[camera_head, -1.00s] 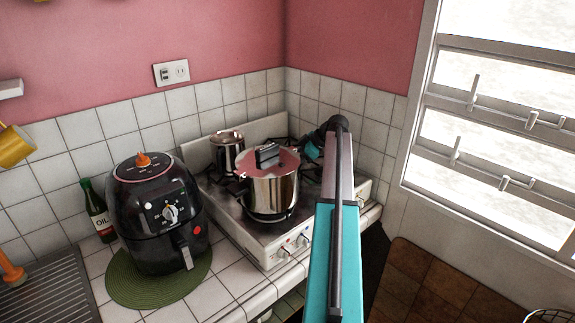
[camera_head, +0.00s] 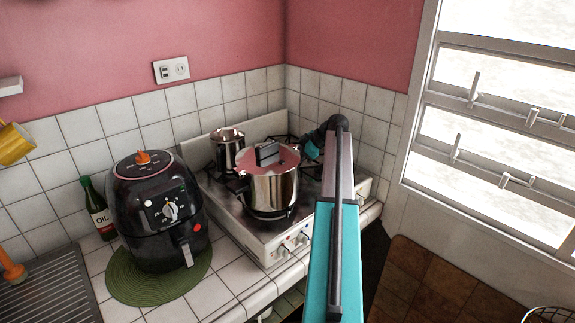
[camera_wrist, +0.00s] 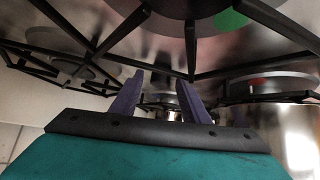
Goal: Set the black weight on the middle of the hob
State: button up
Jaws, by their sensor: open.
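The hob (camera_head: 234,222) is white with a steel top and black grates, and stands in the corner. A shiny pot (camera_head: 272,190) with a reddish lid sits at its front. A black block (camera_head: 267,153) stands on the lid; I cannot tell whether it is the black weight or a lid handle. No other black weight shows clearly. My gripper (camera_wrist: 161,80) is open, its purple fingers empty, low over the hob among the grates. In the head view its teal part (camera_head: 312,149) shows right of the pot, the fingers hidden. The pot shows at the right of the wrist view (camera_wrist: 268,122).
A smaller steel pot (camera_head: 227,148) stands at the back left of the hob. A black air fryer (camera_head: 160,215) on a green mat (camera_head: 125,287) and an oil bottle (camera_head: 96,210) are left of it. Tiled walls close the corner behind; a window is at right.

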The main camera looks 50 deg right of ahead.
jog(key=shift+r, duration=0.2)
jog(key=b+v, duration=0.3)
jog(key=v, duration=0.9)
dwell(0.6)
